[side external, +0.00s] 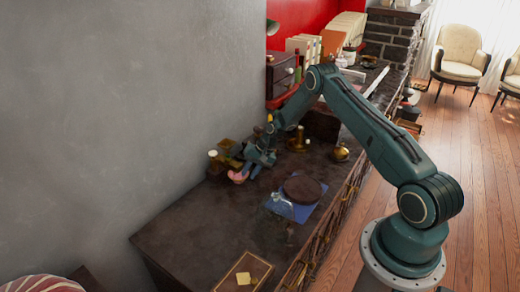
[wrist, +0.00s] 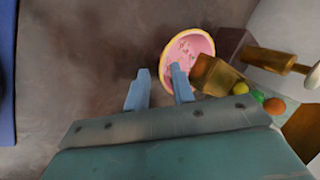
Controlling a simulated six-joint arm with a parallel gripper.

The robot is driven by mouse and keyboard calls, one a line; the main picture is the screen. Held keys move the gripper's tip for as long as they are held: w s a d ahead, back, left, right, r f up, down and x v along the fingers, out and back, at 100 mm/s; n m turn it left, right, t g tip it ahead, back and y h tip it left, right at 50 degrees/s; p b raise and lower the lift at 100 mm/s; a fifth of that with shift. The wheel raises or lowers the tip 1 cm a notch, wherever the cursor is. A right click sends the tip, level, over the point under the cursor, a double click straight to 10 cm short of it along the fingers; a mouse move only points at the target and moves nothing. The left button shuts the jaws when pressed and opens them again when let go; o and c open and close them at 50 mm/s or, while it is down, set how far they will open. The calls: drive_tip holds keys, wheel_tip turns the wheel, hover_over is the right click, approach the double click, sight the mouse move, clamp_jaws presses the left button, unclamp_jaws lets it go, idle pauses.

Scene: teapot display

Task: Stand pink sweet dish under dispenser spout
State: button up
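The pink sweet dish (wrist: 196,45), round with a yellow rim, lies in the upper middle of the wrist view. In the side external view the pink dish (side external: 238,177) shows beside my gripper, near the grey wall. My gripper (wrist: 159,70) has its two blue fingers apart. The right finger overlaps the dish and the left finger is just outside its left edge; I cannot tell whether either touches it. In the side external view my gripper (side external: 252,168) is low over the counter. A brass fixture (wrist: 215,74), possibly the dispenser, is right beside the dish and partly overlaps it in view.
A brass cylinder with a pale knob (wrist: 280,62) and small coloured balls (wrist: 257,96) lie to the right. A blue mat (side external: 303,213) bears a dark round board (side external: 302,188). A brass bowl (side external: 341,154) stands further right. The counter's front left (side external: 195,225) is clear.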

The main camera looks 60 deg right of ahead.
drive_tip(key=shift+w+a+r, duration=0.15)
drive_tip(key=shift+w+r, duration=0.05)
drive_tip(key=shift+w, duration=0.05)
drive_tip(key=shift+r, duration=0.1)
drive_tip(key=shift+s+d+r, duration=0.2)
drive_tip(key=shift+r, duration=0.35)
drive_tip(key=s+v, duration=0.1)
drive_tip(key=v, duration=1.1)
drive_tip(key=s+a+r+n+h, duration=0.1)
drive_tip(key=s+a+r+n, duration=0.3)
drive_tip(key=a+r, duration=0.6)
drive_tip(key=s+a+r+n+h, duration=0.15)
drive_tip(key=s+a+r, duration=0.4)
drive_tip(key=r, duration=0.85)
drive_tip(key=s+a+r+n, duration=0.1)
drive_tip(key=s+a, duration=0.2)
drive_tip(key=s, duration=0.4)
drive_tip(key=s+a+r+n+t, duration=0.1)
drive_tip(key=s+a+n, duration=0.1)
drive_tip(key=s, duration=0.5)
drive_tip(key=s+a+r+n+h, duration=0.1)
drive_tip(key=s+a+r, duration=0.1)
drive_tip(key=s, duration=0.6)
drive_tip(key=shift+a+t, duration=0.3)
drive_tip(key=shift+a, duration=0.55)
